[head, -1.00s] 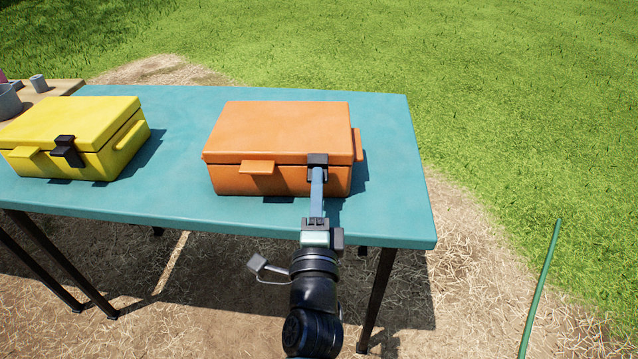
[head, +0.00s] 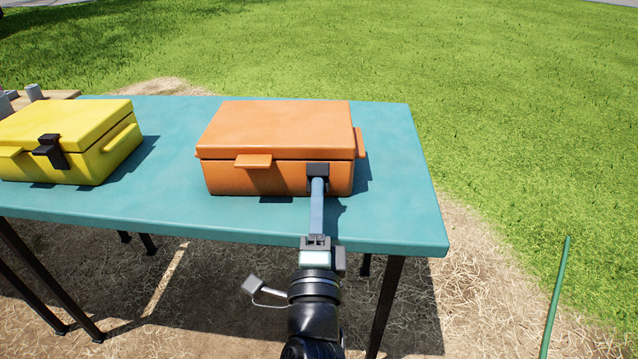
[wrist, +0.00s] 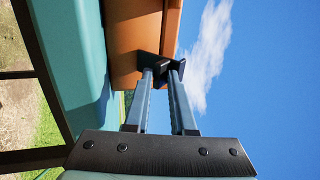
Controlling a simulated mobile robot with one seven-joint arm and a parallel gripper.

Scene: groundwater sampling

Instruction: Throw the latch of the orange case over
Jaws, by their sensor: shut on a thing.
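The orange case (head: 275,127) stands closed on the teal table, its front toward me. Its dark latch (head: 317,170) is on the right part of the front face, just below the lid seam. My gripper (head: 317,186) reaches in from the front, its fingers shut on the latch. In the wrist view the two fingers (wrist: 162,75) end at the dark latch (wrist: 149,66) against the orange case (wrist: 135,38). The fingertips partly cover the latch, so its exact angle is hard to tell.
A yellow case (head: 68,142) with a dark latch stands on the left of the teal table (head: 170,205). The table is bare between the cases. Grey containers (head: 34,92) stand on another surface at far left. A green pole (head: 556,295) is at right.

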